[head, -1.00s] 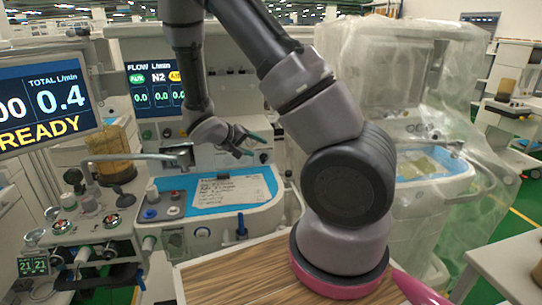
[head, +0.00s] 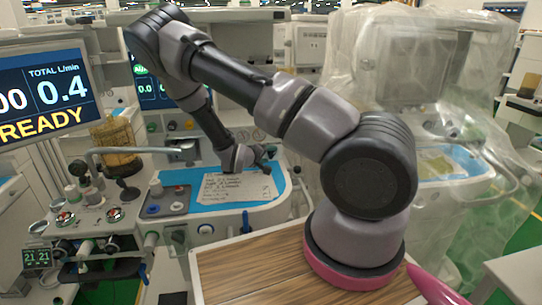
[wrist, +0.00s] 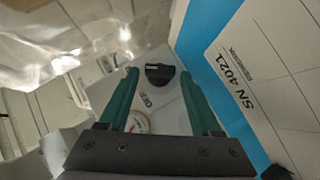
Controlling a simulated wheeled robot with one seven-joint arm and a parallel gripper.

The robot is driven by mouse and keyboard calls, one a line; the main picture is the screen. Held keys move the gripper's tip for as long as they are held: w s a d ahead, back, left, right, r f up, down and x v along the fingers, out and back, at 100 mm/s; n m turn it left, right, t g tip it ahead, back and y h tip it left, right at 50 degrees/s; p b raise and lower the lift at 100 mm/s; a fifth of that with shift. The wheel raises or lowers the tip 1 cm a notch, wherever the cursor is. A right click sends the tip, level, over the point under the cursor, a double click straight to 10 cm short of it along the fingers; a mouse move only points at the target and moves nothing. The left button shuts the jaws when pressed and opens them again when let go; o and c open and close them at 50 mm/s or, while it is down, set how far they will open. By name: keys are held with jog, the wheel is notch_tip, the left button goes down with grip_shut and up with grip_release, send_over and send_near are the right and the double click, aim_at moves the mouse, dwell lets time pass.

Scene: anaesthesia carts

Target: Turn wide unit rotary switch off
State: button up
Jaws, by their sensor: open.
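A black rotary switch knob (wrist: 160,74) sits on a pale panel in the wrist view, beside a blue edge. Small dark lettering (wrist: 147,100), too small to read surely, lies just below it. My gripper (wrist: 159,76) is open, with its two green fingers apart and empty. In the wrist view the knob appears between the fingertips, but I cannot tell whether they touch it or how far off it is. In the head view my gripper (head: 264,158) is over the right end of the blue-topped work surface (head: 268,190); the knob is hidden there.
A printed white sheet (head: 230,187) lies on the blue surface. A monitor (head: 45,95) and a hose arm (head: 125,151) stand at left. A plastic-draped machine (head: 440,80) stands at right. A wooden top (head: 250,275) is in front.

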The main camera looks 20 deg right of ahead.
jog(key=shift+x, duration=1.2)
grip_shut()
jog(key=shift+a+f+n+h, duration=0.15)
jog(key=shift+n+h, duration=0.25)
jog(key=shift+h, duration=0.2)
jog(key=shift+n+t+h, duration=0.4)
jog(key=shift+n+h, duration=0.5)
jog(key=shift+h, duration=0.2)
grip_release()
